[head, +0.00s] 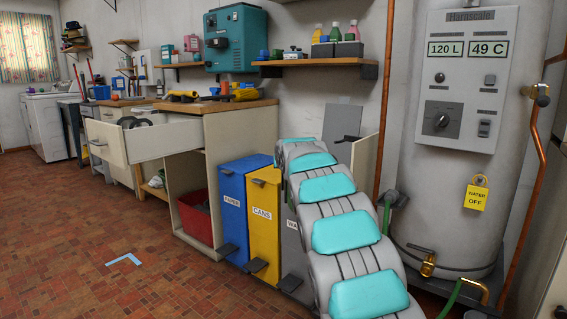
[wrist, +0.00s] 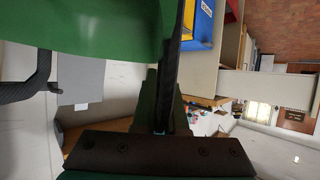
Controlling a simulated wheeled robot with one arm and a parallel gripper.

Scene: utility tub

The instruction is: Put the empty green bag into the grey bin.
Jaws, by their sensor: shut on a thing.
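The grey bin (head: 291,238), labelled "WA…", stands right of the yellow bin in the head view, mostly hidden by my arm. A grey upright panel (head: 343,118) with a black handle shows behind my arm; it may be the bin's raised lid. In the wrist view, my gripper (wrist: 178,45) is seen edge-on, shut on the green bag (wrist: 80,28), which fills the upper left. A grey panel (wrist: 80,80) shows beyond it. The gripper is hidden behind my arm in the head view. The bag's height over the bin cannot be told.
The yellow bin (head: 264,225) and blue bin (head: 234,205) stand left of the grey one. Further left are a workbench with an open drawer (head: 145,140) and a red crate (head: 197,216). A water heater (head: 455,130) stands right. The floor at left is mostly clear.

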